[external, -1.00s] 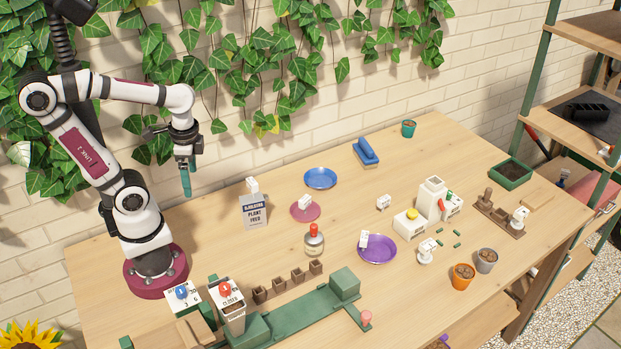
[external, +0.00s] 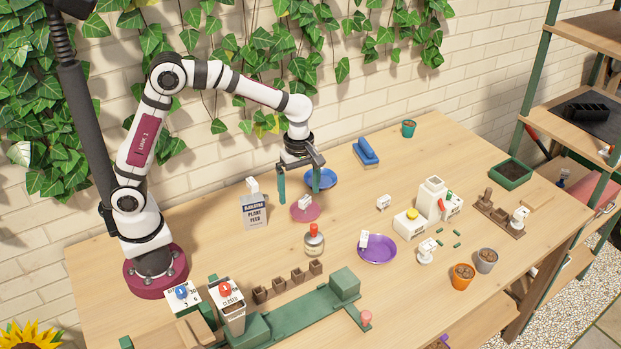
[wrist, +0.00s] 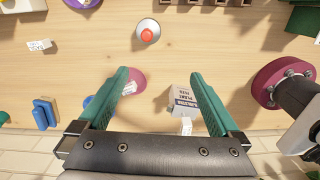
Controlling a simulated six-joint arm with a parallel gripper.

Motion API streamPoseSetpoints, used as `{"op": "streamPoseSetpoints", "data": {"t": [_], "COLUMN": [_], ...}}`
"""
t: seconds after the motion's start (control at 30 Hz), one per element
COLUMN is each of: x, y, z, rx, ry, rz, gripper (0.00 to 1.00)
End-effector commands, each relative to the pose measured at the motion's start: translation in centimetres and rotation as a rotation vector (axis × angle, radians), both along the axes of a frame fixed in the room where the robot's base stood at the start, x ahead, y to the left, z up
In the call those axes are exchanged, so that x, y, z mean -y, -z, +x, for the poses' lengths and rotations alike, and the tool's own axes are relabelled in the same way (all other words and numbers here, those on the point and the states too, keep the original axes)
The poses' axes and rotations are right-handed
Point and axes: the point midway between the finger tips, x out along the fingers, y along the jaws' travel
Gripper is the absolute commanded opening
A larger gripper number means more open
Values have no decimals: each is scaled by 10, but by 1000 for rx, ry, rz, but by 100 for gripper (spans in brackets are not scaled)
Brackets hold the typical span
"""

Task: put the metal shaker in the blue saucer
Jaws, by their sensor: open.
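The metal shaker (external: 314,244), a round silvery body with a red top, stands upright on the table, in front of the pink saucer. It also shows at the top of the wrist view (wrist: 147,31). The blue saucer (external: 326,181) lies near the wall, behind the pink saucer, and is partly covered by my gripper in the external view. It is mostly hidden behind my left finger in the wrist view. My gripper (external: 299,194) is open and empty, pointing down above the area around the blue and pink saucers. Its two green fingers are spread apart in the wrist view (wrist: 160,76).
A pink saucer (external: 296,215) with a white tag stands near my gripper, beside a plant feed box (external: 254,211). A purple saucer (external: 378,256) lies right of the shaker. A green rail fixture (external: 290,313) and small brown pots (external: 287,282) are in front.

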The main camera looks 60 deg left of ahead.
Motion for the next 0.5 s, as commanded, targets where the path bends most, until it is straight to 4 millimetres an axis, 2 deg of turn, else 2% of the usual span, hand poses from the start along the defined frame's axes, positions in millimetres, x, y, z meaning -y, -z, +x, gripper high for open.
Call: {"op": "streamPoseSetpoints", "data": {"t": [0.07, 0.17, 0.5], "x": [16, 25, 25], "y": [14, 26, 113], "z": [14, 21, 20], "rx": [-3, -3, -5], "ry": [-142, -239, -249], "rz": [-7, -13, -12], "gripper": [99, 99, 99]}}
